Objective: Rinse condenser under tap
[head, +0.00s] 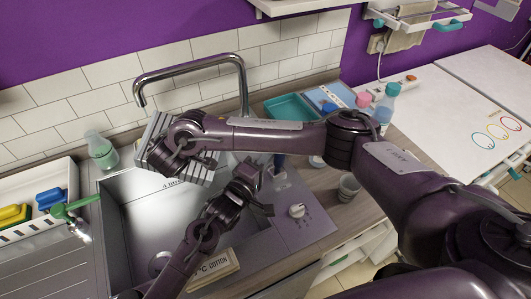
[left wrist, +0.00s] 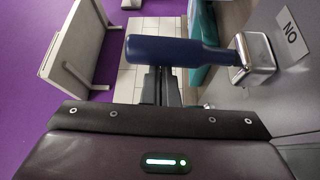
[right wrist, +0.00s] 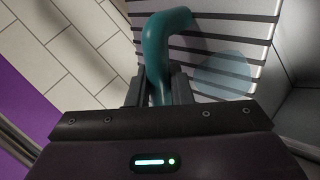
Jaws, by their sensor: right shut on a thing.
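The condenser (head: 158,143), a grey finned block, is held tilted above the sink, just below the tap spout (head: 138,96). My right gripper (head: 178,148) is shut on its teal handle (right wrist: 155,50). In the right wrist view the grey fins (right wrist: 225,48) carry a pale bluish round patch (right wrist: 222,76). I make out no clear water stream. My left gripper (head: 247,185) is shut at the sink's right side, by the dark blue tap lever (left wrist: 165,50) on its chrome base (left wrist: 255,58). The lever crosses past my left fingertips; whether they touch is unclear.
The steel sink (head: 135,222) lies below both arms. Cups (head: 348,187), a teal tray (head: 288,108) and bottles (head: 385,100) stand on the right counter.

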